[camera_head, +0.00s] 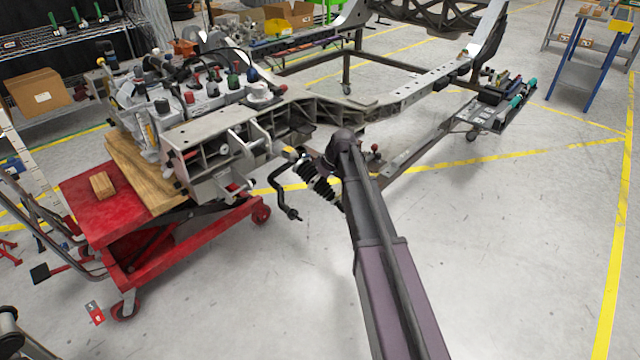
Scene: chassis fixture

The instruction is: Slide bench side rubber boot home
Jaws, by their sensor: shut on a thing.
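A black ribbed rubber boot (323,188) sits on a slanting rod at the front of the chassis, just left of the end of my arm. A light-coloured fitting shows at the boot's upper left end. My gripper (327,166) is at the boot and shut on it. The dark wrist of my arm hides most of the fingers and the right side of the boot. How far along its rod the boot sits cannot be told from this view.
A bent black bar (284,195) hangs left of the boot. The chassis frame (410,88) runs behind it. A red lift cart (190,245) with a wooden board (133,172) stands at the left.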

